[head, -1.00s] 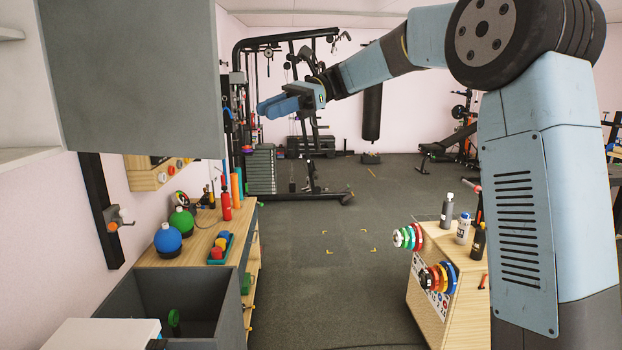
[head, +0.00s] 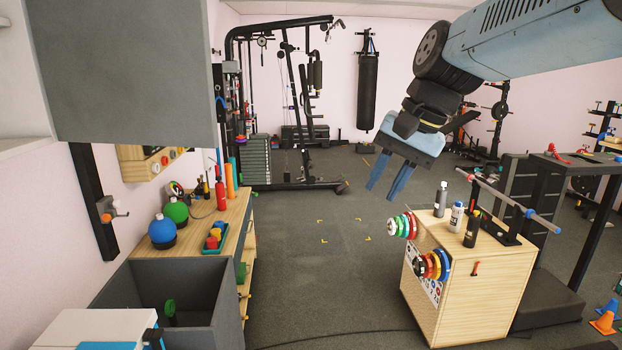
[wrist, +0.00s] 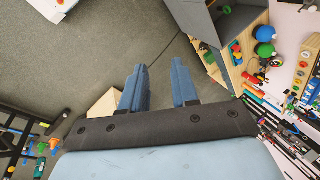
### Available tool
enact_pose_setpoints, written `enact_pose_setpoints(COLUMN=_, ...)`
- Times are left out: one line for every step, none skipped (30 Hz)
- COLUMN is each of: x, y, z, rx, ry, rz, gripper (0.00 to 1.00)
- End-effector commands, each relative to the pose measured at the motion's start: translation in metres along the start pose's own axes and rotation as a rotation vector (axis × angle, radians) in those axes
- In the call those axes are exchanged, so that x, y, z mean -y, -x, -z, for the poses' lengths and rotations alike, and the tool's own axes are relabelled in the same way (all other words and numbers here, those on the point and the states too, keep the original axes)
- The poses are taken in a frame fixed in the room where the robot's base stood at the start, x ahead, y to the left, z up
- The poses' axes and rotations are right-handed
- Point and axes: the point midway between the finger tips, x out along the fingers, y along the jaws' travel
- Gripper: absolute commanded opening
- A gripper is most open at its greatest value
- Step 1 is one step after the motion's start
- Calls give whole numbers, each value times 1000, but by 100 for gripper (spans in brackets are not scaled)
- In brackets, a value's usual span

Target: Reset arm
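My gripper (head: 384,182) hangs from my arm in the upper right of the head view, fingers pointing down and a little left. Its two blue fingers are apart with nothing between them. In the wrist view my gripper (wrist: 161,88) also shows two blue fingers spread, with bare floor between and beyond them. The gripper is in the air, above and behind the wooden plate cabinet (head: 468,305), and touches nothing that I can see.
Coloured weight plates (head: 433,265) hang on the cabinet, with bottles (head: 457,217) on top. A grey bin (head: 215,300) and a wooden bench (head: 205,240) with balls stand at the left. A grey panel (head: 130,70) hangs upper left. The middle floor (head: 320,270) is clear.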

Motion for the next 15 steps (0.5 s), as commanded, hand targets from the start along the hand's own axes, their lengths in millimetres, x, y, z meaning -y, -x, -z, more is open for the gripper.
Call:
enact_pose_setpoints(x=-18, y=0, z=-6, rx=-47, ry=38, rz=-21, gripper=29)
enact_pose_setpoints(x=-27, y=0, z=-8, rx=-75, ry=65, rz=-34, gripper=29)
enact_pose_setpoints(x=-40, y=-1, z=-11, rx=-109, ry=101, rz=-53, gripper=29)
enact_pose_setpoints(x=-49, y=-1, z=-13, rx=-134, ry=128, rz=-69, gripper=29)
enact_pose_setpoints(x=-59, y=-2, z=-15, rx=-160, ry=155, rz=-85, gripper=29)
enact_pose_setpoints(x=-71, y=-2, z=-18, rx=-192, ry=192, rz=-106, gripper=29)
enact_pose_setpoints(x=-80, y=-3, z=-20, rx=-215, ry=219, rz=-121, gripper=29)
enact_pose_setpoints(x=-89, y=-4, z=-22, rx=-236, ry=246, rz=-137, gripper=29)
enact_pose_setpoints(x=-99, y=-5, z=-25, rx=-263, ry=281, rz=-159, gripper=29)
enact_pose_setpoints(x=-107, y=-6, z=-27, rx=-282, ry=306, rz=-174, gripper=29)
enact_pose_setpoints(x=-114, y=-7, z=-29, rx=-297, ry=328, rz=-188, gripper=29)
enact_pose_setpoints(x=-122, y=-8, z=-31, rx=-319, ry=357, rz=-205, gripper=29)
enact_pose_setpoints(x=-127, y=-9, z=-32, rx=-330, ry=375, rz=-217, gripper=29)
enact_pose_setpoints(x=-132, y=-9, z=-33, rx=-342, ry=392, rz=-227, gripper=29)
enact_pose_setpoints(x=-137, y=-10, z=-35, rx=-354, ry=411, rz=-240, gripper=29)
